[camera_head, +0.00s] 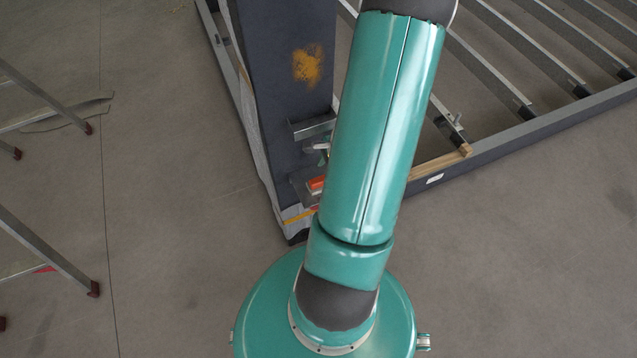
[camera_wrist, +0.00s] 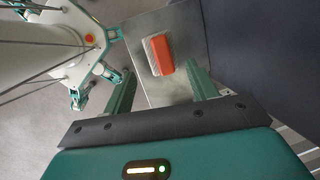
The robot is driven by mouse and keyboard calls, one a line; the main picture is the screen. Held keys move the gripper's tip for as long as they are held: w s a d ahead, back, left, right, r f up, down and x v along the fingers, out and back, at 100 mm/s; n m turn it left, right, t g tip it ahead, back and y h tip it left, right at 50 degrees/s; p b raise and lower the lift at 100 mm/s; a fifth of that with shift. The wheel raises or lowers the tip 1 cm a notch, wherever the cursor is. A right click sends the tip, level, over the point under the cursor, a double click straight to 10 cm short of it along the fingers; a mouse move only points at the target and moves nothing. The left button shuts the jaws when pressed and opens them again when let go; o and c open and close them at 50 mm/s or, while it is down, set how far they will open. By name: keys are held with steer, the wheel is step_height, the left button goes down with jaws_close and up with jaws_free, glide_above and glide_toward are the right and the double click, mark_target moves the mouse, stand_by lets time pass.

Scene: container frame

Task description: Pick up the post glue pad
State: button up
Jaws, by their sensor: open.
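An orange-red block with a pale, clear-looking edge, which I take to be the post glue pad (camera_wrist: 159,55), lies on a grey metal plate (camera_wrist: 150,22) in the wrist view. An orange-red and white item, probably the same pad (camera_head: 316,184), shows low on the dark post in the head view, partly hidden by my arm. My gripper (camera_wrist: 161,73) is open in the wrist view. Its two green fingers stand apart, one to each side of the pad's near end. Nothing is held. I cannot tell the height gap between the fingertips and the pad.
A dark post (camera_head: 285,90) with an orange-yellow patch stands beside the plate and fills the right of the wrist view. A metal frame with slats (camera_head: 520,130) lies at upper right. Ladder legs (camera_head: 45,245) stand at left. Bare concrete floor (camera_head: 170,150) lies between.

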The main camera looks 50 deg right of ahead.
mark_target(320, 181)
steer(key=shift+x, duration=3.35)
steer(key=shift+w+r, duration=0.1)
steer(key=shift+w, duration=0.1)
steer(key=c, duration=0.8)
